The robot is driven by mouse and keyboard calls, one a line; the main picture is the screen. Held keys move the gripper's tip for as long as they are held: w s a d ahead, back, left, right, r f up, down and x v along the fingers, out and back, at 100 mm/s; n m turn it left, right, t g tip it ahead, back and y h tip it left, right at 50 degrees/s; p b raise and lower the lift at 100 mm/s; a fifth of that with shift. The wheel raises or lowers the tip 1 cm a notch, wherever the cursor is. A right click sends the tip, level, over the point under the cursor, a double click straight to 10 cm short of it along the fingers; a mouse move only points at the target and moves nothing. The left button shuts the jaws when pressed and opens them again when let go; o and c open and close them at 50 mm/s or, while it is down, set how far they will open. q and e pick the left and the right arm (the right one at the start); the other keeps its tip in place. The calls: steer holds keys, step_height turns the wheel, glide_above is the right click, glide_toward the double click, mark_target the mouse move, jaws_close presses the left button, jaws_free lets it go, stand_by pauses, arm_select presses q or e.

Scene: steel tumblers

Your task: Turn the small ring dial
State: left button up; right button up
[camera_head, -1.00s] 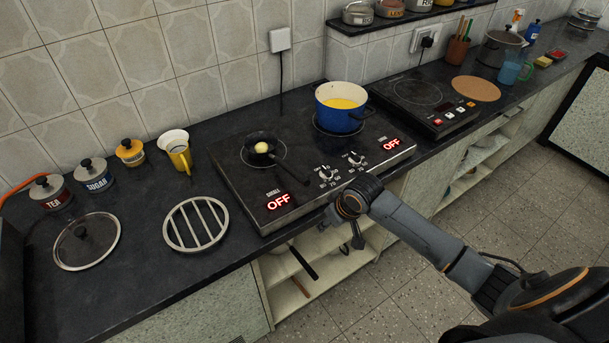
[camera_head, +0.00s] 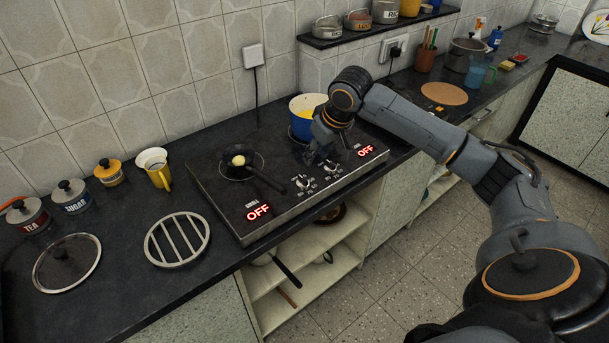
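The black two-ring cooktop (camera_head: 222,190) sits on the dark counter. Two dials are on its front: the left dial (camera_head: 303,182), nearer the small ring's display, and the right dial (camera_head: 332,169). Both red displays, the left (camera_head: 258,212) and the right (camera_head: 366,152), read OFF. My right gripper (camera_head: 318,157) hangs above the cooktop, just behind the dials and in front of the blue pot. Its fingers are dark and small, so open or shut cannot be told. It does not appear to hold a dial. My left gripper is not in view.
The blue pot (camera_head: 300,127) stands on the large ring, partly hidden by my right gripper. A small pan (camera_head: 234,172) is on the small ring, its handle reaching toward the left dial. A slatted trivet (camera_head: 177,239) lies left of the cooktop. Open shelves are below.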

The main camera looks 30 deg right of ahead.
mark_target(304, 178)
steer(key=p+x, duration=0.1)
steer(key=x, duration=1.1)
steer(key=shift+f, duration=0.2)
jaws_close()
